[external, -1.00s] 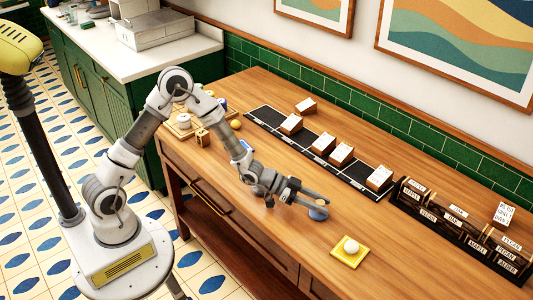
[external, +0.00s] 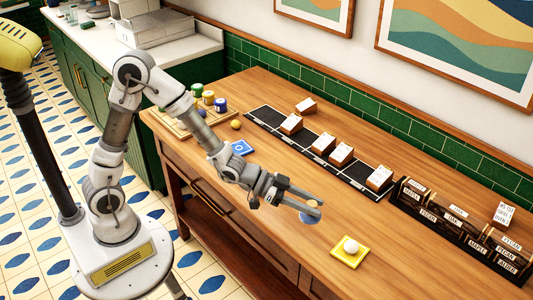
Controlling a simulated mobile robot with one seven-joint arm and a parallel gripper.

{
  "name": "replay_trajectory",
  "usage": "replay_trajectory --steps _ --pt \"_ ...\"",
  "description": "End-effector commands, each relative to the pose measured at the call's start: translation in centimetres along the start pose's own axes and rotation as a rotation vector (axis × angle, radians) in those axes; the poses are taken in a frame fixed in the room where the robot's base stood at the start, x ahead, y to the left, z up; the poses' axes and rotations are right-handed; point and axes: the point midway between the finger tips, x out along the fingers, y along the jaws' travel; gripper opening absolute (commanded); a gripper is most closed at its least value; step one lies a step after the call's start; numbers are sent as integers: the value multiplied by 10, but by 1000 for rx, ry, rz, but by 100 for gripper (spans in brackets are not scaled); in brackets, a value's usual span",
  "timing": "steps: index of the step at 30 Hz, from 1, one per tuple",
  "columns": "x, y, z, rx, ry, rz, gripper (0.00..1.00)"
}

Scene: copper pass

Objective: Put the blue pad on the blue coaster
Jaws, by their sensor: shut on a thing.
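My gripper (external: 312,204) reaches over the wooden table at the front middle. It is shut on the blue pad (external: 309,217), a small round blue piece partly hidden by the fingers. Whether the pad is clear of the tabletop is hard to tell. The blue coaster (external: 240,147), a blue square with a pale mark, lies on the table to the left, behind my forearm and well apart from the pad. Nothing stands on it that I can see.
A yellow ball (external: 235,124) and a wooden board (external: 170,125) with coloured cylinders are at the back left. A black strip (external: 265,117) with blocks and a dark labelled rack (external: 460,228) line the back.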

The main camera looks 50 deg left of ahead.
Motion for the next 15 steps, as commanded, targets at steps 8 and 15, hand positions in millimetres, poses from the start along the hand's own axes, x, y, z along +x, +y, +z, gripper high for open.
replay_trajectory --steps 8,15 --pt "-3 -11 -1 -17 0 -48 0" --pt "-18 -69 0 -96 1 -269 0"
